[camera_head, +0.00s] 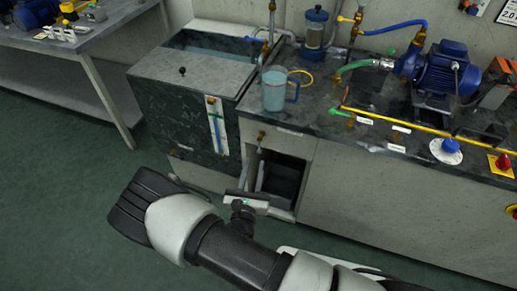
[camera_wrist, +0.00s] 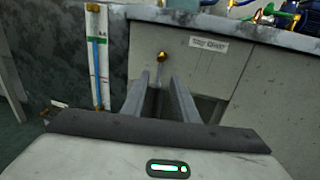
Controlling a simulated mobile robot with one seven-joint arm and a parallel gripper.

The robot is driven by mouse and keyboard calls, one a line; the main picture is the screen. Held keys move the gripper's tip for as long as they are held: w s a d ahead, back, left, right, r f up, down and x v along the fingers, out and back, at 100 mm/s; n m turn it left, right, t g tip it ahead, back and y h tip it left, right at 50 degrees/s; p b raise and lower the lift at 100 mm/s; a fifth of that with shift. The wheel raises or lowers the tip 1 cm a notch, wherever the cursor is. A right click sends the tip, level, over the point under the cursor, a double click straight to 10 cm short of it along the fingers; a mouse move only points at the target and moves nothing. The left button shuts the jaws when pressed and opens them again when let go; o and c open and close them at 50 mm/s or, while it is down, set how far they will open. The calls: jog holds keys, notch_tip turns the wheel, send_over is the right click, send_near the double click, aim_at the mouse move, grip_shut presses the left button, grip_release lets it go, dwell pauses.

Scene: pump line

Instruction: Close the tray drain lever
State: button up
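A small brass valve (camera_head: 261,136), which looks like the tray drain, sits on the grey cabinet front just under the bench edge. It also shows in the wrist view (camera_wrist: 162,56), with a thin grey piece pointing down from it, perhaps the lever. A white label (camera_wrist: 208,45) is to its right. My gripper (camera_wrist: 160,82) is open, its two fingers apart and pointing at the cabinet below the valve. The thin piece lines up with the gap between the fingers; I see no contact. In the head view my gripper (camera_head: 253,170) is low before the cabinet, partly hidden by my wrist.
Below the valve is a dark open compartment (camera_head: 283,178). A stone tank (camera_head: 185,110) with a blue level gauge (camera_head: 215,125) stands left. A jug (camera_head: 274,90), yellow pipe (camera_head: 420,130) and blue pump (camera_head: 440,68) are on the bench. Green floor (camera_head: 60,200) is clear at left.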

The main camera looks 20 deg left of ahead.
jog(key=w+a+b, duration=0.1)
jog(key=w, duration=0.7)
jog(key=shift+w, duration=0.3)
grip_shut()
dwell(1.0)
